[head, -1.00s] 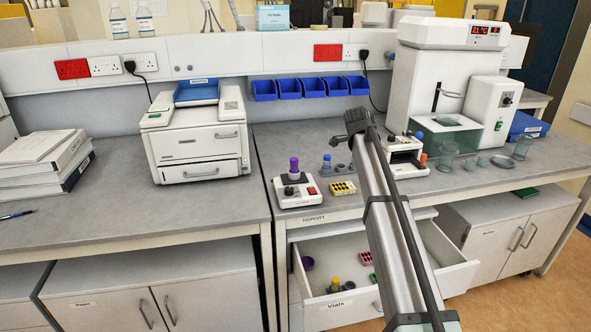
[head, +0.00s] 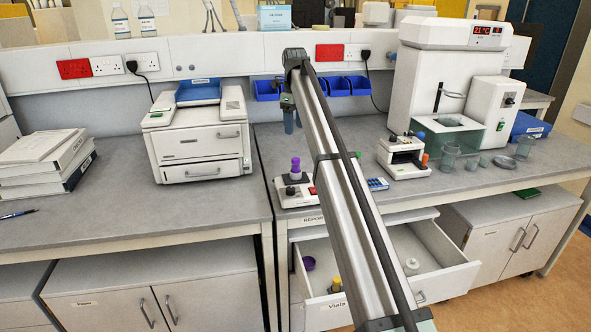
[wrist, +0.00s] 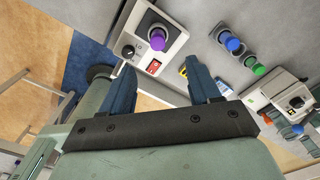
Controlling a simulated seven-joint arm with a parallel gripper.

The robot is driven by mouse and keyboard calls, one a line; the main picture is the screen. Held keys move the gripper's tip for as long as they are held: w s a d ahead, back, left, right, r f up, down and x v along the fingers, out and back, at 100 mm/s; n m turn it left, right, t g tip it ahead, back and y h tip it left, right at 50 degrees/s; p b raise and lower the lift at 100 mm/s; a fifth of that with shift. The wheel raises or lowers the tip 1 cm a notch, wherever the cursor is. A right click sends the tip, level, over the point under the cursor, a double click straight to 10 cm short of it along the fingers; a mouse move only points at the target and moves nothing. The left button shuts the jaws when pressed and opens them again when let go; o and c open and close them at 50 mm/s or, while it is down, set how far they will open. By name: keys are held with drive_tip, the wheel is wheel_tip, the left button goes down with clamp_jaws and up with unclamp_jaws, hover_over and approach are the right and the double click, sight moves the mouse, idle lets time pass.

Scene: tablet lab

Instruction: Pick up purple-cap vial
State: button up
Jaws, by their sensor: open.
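The purple-cap vial (head: 295,165) stands upright on a small white device (head: 290,200) with a red switch on the bench. In the wrist view its purple cap (wrist: 157,39) shows from above, beyond the fingertips and roughly between them. My gripper (head: 289,120) is above and slightly left of the vial in the head view, apart from it. In the wrist view my gripper (wrist: 160,75) has its two blue fingers spread wide with nothing between them. My arm covers part of the white device in the head view.
An open drawer (head: 440,275) juts out below the bench, holding a yellow-capped vial (head: 337,284) and a purple round item (head: 309,263). A blue-capped item (wrist: 231,44) and a green-capped item (wrist: 259,70) stand nearby. Blue wall bins (head: 360,85) are behind.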

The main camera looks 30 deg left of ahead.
hover_over(296, 159)
drive_tip(key=f, duration=0.8)
drive_tip(key=shift+w+a, duration=0.25)
drive_tip(key=shift+a, duration=0.1)
drive_tip(key=shift+s+d+f, duration=0.15)
drive_tip(key=shift+f, duration=1.2)
drive_tip(key=shift+s+d+f, duration=0.15)
drive_tip(key=shift+f, duration=1.15)
drive_tip(key=shift+c, duration=0.3)
drive_tip(key=c, duration=1.1)
